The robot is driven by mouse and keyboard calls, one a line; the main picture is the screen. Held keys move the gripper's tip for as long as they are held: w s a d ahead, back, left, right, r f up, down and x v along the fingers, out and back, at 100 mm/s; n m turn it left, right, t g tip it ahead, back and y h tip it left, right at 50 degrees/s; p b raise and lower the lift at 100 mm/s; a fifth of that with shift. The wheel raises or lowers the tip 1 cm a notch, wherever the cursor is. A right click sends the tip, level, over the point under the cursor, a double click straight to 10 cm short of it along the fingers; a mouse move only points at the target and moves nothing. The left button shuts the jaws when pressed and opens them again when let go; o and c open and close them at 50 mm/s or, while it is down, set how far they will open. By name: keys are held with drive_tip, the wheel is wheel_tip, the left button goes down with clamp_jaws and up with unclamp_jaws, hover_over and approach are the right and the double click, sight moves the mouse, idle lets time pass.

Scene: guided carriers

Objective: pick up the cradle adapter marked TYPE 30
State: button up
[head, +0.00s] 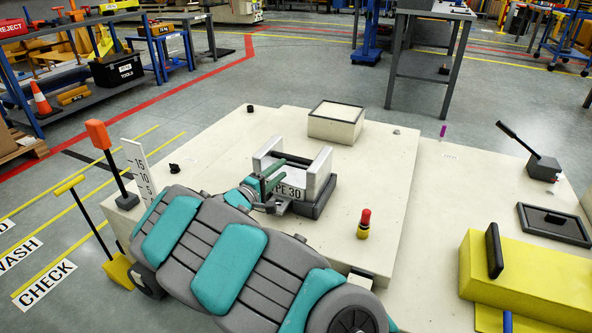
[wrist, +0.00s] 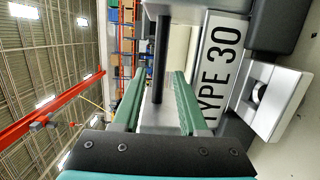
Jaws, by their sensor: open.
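The cradle adapter (head: 318,174) marked TYPE 30 sits on the pale platform in the middle of the head view. It has two light upright side walls, a dark base and a dark bar across the top; my arm hides part of its label. My gripper (head: 272,176) is at the adapter's near left side. In the wrist view its green fingers (wrist: 158,78) are apart, with the dark bar (wrist: 160,50) showing between them. I cannot tell whether they touch it.
The pale platform (head: 400,220) also carries an open-topped box (head: 336,122) behind the adapter and a red-and-yellow post (head: 364,223) at its right. A yellow block (head: 530,275) and a black lever (head: 520,139) stand further right. An orange-topped lever (head: 98,136) stands left.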

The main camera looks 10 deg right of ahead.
sight(292, 161)
drive_tip(key=shift+p+x, duration=0.7)
drive_tip(key=shift+x, duration=3.25)
drive_tip(key=shift+a, duration=0.1)
drive_tip(key=shift+c, duration=0.4)
clamp_jaws()
